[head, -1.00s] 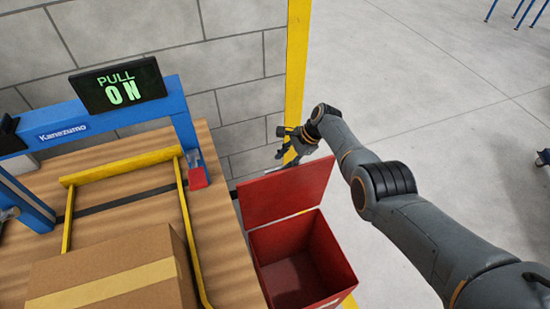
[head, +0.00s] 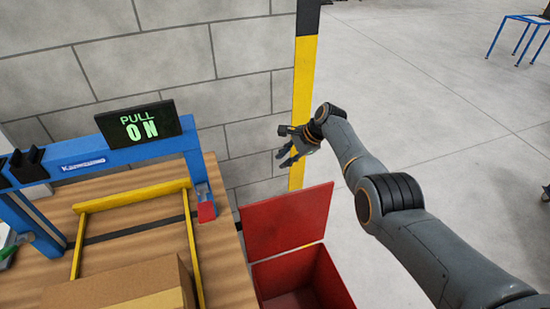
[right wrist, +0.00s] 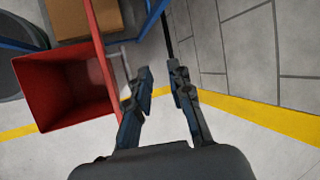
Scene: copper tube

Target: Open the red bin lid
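The red bin (head: 300,282) stands on the floor at the right end of the wooden bench, and its inside shows empty. Its red lid (head: 287,222) is raised and tilted up at the back, toward the wall. The bin also shows in the right wrist view (right wrist: 62,88), with the lid (right wrist: 102,45) seen nearly edge-on. My right gripper (head: 287,155) is above and behind the lid, apart from it, near the yellow post. In the right wrist view its two fingers (right wrist: 158,88) are spread with nothing between them. My left gripper is not in view.
A cardboard box (head: 120,283) and a yellow frame (head: 132,199) are on the wooden bench (head: 222,262). A blue gantry carries a sign (head: 138,127). A yellow and black post (head: 303,85) stands by the block wall.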

